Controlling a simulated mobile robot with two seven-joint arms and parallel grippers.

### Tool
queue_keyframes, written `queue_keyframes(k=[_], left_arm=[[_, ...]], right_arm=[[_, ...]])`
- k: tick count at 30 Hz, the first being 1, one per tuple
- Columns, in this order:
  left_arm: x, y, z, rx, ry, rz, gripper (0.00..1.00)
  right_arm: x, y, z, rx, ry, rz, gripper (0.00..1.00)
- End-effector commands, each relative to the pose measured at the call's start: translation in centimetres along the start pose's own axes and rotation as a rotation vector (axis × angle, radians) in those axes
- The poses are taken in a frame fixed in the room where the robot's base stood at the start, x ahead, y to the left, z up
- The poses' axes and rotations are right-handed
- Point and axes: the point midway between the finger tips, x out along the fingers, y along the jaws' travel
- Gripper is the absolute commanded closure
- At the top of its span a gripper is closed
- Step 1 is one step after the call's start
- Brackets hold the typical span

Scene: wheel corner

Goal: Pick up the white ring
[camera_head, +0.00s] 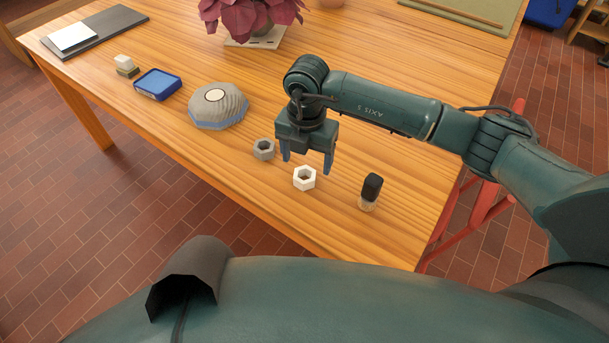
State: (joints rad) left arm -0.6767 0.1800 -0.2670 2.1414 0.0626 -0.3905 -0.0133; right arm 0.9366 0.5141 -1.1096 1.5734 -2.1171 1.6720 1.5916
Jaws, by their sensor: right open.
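The white ring (304,178) is a small hexagonal, nut-like piece with a hole, lying on the wooden table near its front edge. My right gripper (307,162) points down with its two blue-grey fingers spread apart and nothing between them. It hangs above and just behind the ring; I cannot tell the exact height. The ring is in full view, apart from the fingers in the picture. My left gripper is not in view.
A grey hexagonal nut (263,149) lies just left of the ring. A black-capped bottle (370,191) stands to its right. The wooden table (400,235) is bare at front right.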

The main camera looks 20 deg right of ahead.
Motion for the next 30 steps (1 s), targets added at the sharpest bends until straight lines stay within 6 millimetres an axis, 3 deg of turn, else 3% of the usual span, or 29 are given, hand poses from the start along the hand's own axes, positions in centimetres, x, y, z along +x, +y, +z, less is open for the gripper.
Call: queue_keyframes(k=[8, 16, 25, 30], left_arm=[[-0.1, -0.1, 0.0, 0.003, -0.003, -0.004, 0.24], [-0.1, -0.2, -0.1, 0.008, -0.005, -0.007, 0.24], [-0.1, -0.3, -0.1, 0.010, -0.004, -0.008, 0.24], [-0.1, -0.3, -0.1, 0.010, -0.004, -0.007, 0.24]], right_arm=[[2.3, 0.2, 0.2, 0.000, 0.002, 0.000, 0.27], [6.0, 0.7, 0.6, -0.001, 0.003, 0.000, 0.27], [6.4, 0.7, 0.6, -0.002, 0.001, 0.002, 0.28], [6.4, 0.7, 0.6, -0.002, 0.001, 0.002, 0.42]])
